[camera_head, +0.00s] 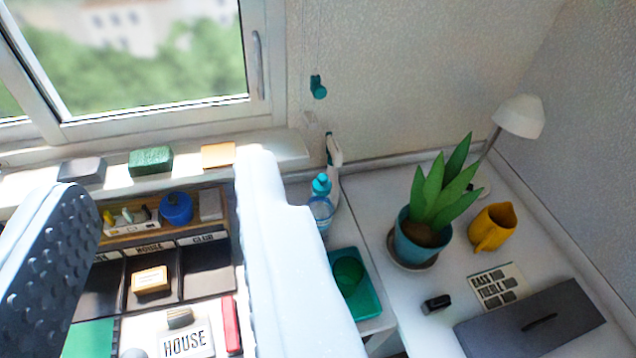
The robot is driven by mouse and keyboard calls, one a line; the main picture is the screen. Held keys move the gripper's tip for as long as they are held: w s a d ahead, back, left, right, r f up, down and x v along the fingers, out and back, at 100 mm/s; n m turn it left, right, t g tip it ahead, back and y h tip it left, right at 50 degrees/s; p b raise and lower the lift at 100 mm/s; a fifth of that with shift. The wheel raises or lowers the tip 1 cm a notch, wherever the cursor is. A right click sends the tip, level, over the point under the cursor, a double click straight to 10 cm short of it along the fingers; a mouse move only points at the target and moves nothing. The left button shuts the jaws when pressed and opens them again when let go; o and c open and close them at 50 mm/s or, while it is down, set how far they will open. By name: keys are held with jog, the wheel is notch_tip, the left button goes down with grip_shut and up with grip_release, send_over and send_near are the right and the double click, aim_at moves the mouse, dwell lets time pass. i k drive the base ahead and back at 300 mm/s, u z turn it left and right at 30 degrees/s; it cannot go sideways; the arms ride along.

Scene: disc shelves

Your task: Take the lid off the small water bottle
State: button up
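The small water bottle (321,212) is clear blue and stands upright in the corner below the wall. Its teal lid (321,184) is on top of it. My gripper (165,180) is open, with its dark textured finger at the left and its white finger just left of the bottle in the picture. The bottle is not between the fingers. The white finger hides part of the surface near the bottle's base.
A white spray bottle (335,152) with a teal top stands right behind the bottle. A green tray (368,298) lies in front of it. A potted plant (425,240) and a yellow jug (491,228) stand to the right. The labelled disc shelves (205,284) lie between the fingers.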

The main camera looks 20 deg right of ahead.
aim_at(322, 186)
jog(key=u, duration=0.05)
jog(key=i, duration=0.9)
jog(key=z, duration=0.1)
